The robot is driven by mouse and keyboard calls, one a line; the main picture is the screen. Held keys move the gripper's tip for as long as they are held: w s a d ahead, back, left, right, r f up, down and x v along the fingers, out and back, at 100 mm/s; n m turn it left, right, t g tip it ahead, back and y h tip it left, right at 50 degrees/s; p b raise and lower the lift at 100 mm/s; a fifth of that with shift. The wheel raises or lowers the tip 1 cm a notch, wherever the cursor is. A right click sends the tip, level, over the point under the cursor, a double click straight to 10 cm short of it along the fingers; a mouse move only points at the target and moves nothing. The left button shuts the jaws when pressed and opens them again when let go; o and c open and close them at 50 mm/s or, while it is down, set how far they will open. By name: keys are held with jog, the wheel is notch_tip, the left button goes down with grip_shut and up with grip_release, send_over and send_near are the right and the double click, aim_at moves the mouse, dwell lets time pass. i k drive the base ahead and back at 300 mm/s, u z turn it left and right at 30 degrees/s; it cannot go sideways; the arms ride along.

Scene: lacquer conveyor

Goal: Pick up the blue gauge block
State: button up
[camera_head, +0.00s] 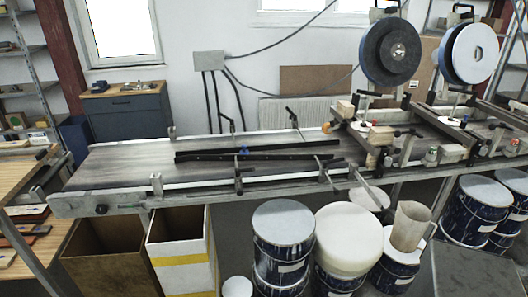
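A small blue object (244,151), which looks like the blue gauge block, is on the conveyor (115,165) between two dark guide rails. It is too small in the picture to make out its exact shape or whether it touches a rail. My gripper is not in view.
Dark guide rails (258,157) and clamp posts line the conveyor, with machinery and large rollers (391,52) at its right. Drums (284,222) and open bins (181,250) crowd its front. A wooden bench (22,178) stands at left. The belt's left end is clear.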

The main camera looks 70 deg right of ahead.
aim_at(244, 151)
jog(key=u, duration=0.5)
jog(key=k, duration=0.2)
jog(key=z, duration=2.75)
jog(key=k, duration=0.4)
jog(key=u, duration=0.45)
jog(key=i, duration=0.4)
jog(key=z, duration=0.1)
